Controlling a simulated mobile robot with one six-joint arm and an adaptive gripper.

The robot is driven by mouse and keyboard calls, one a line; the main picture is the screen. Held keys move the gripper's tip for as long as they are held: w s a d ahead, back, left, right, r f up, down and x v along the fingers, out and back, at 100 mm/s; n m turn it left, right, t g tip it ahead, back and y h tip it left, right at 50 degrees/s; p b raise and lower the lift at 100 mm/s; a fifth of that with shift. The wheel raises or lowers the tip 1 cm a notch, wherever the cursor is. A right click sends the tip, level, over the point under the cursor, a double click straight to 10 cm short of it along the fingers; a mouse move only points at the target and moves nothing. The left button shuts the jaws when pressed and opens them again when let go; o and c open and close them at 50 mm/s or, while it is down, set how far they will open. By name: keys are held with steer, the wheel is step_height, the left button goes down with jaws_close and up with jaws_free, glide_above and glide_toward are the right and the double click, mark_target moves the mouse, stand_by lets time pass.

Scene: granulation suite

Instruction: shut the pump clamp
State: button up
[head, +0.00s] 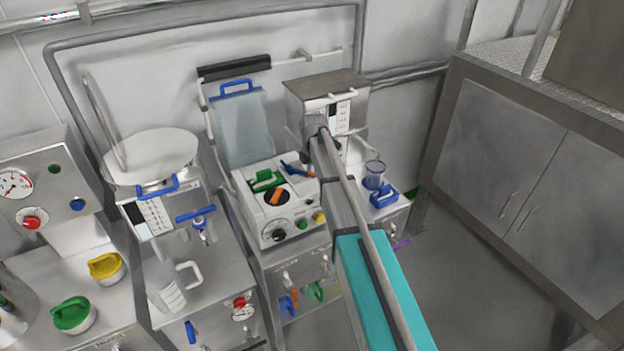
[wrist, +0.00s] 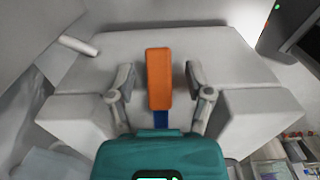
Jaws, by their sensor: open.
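The pump (head: 262,217) is a white box on a steel cabinet in the middle of the head view, with a green handle and a round orange-and-black knob on it. Its clamp lever (head: 291,167), blue with an orange end, shows at the pump's back right, partly behind my arm. In the wrist view an orange grip (wrist: 159,88) on a blue stem stands out against a pale block. My gripper (wrist: 160,72) is open, with one finger on each side of the orange grip and a gap on both sides. In the head view my arm hides the fingers.
A clear jug (head: 166,287) stands left on the bench. Open floor (head: 455,260) lies right.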

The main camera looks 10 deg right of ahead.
steer(key=shift+f, duration=0.25)
jaws_close()
stand_by(0.3)
